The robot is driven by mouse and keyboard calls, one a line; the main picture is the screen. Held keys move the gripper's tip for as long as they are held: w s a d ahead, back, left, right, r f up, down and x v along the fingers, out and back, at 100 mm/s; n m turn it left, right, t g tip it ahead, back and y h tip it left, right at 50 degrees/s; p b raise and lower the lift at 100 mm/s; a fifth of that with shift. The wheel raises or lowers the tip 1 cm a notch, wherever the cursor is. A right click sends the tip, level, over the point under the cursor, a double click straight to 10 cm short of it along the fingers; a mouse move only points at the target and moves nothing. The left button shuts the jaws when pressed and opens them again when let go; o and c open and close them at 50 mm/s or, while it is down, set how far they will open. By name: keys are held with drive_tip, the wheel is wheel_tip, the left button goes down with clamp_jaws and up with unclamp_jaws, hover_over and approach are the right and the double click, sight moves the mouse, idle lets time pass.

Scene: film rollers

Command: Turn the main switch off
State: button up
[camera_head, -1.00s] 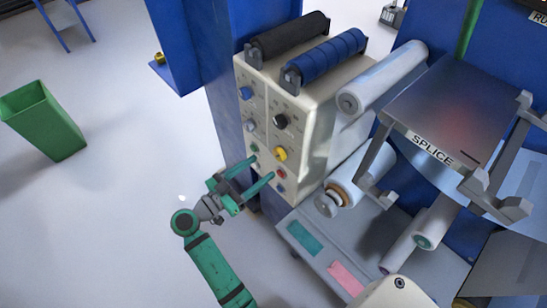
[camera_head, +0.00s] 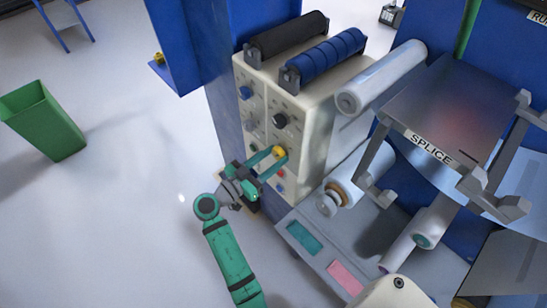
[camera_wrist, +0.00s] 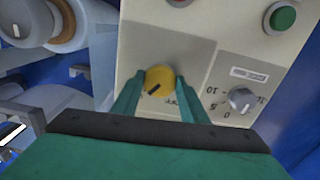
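The main switch appears to be the yellow round knob (camera_head: 279,152) on the cream control panel's front. In the wrist view the yellow knob (camera_wrist: 158,77) has a dark pointer mark towards the lower left. Partly hidden lettering shows beside it. My gripper (camera_head: 271,162) is at the panel, its green fingers reaching to the knob. In the wrist view my gripper (camera_wrist: 160,82) has one finger on each side of the knob. The fingers are apart, with narrow gaps to the knob; whether either touches it is hard to tell.
A grey dial (camera_wrist: 241,100) sits close to the right finger in the wrist view. A white roller (camera_head: 349,176) stands to the panel's right.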

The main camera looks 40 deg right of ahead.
drive_tip(key=shift+w+n, duration=0.1)
drive_tip(key=shift+n, duration=0.2)
drive_tip(key=shift+a+n, duration=0.1)
drive_tip(key=shift+n, duration=0.2)
drive_tip(key=n, duration=0.6)
drive_tip(key=shift+n, duration=0.4)
drive_tip(key=n, duration=0.5)
drive_tip(key=shift+n, duration=0.7)
drive_tip(key=o, duration=1)
